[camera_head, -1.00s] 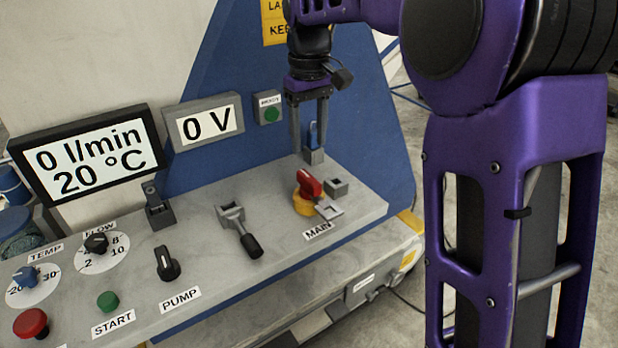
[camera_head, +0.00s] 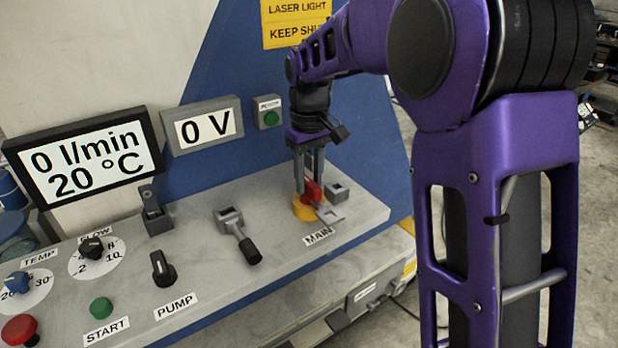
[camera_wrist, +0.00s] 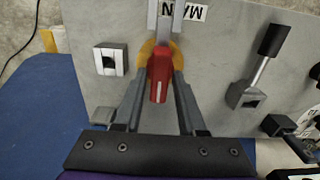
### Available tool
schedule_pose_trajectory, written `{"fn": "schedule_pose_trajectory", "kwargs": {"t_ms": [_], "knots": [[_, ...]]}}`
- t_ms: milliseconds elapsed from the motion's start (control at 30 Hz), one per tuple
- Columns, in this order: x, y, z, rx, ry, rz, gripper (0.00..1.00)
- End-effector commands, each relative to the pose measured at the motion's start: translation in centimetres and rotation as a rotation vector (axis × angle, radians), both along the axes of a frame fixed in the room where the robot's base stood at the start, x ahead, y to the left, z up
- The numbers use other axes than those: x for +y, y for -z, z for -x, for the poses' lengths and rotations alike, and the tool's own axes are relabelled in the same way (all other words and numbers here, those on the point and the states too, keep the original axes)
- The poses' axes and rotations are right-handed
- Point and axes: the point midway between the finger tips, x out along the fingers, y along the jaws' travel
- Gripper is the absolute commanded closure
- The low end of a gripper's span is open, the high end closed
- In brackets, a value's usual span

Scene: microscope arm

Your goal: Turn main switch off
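The main switch (camera_head: 313,191) is a red handle on a yellow round base, behind the MAIN label (camera_head: 319,235) on the grey panel. In the wrist view the red handle (camera_wrist: 160,74) lies along the picture's vertical, with a white mark near its lower end. My gripper (camera_head: 310,186) points down over the switch. In the wrist view its two fingers (camera_wrist: 161,78) stand on either side of the red handle, with narrow gaps visible beside the handle's near end. The fingers look open. The far fingertips, close to the yellow base, are hard to make out.
A grey hasp (camera_head: 329,214) sits in front of the switch and a small square block (camera_head: 338,192) to its right. A black-handled lever (camera_head: 240,238) is to the left. The voltage display (camera_head: 206,127) reads 0 V. A blue wall (camera_head: 235,75) rises behind.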

Motion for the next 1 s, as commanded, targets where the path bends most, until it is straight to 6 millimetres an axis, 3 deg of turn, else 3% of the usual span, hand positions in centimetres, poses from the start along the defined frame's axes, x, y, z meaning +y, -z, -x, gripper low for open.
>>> {"fn": "schedule_pose_trajectory", "kwargs": {"t_ms": [33,200,1000], "knots": [[0.00,-0.01,0.00,0.000,0.000,0.000,0.71],[0.00,-0.02,0.00,0.000,0.000,0.000,1.00],[0.01,-0.06,0.01,0.000,0.000,0.000,1.00]]}}
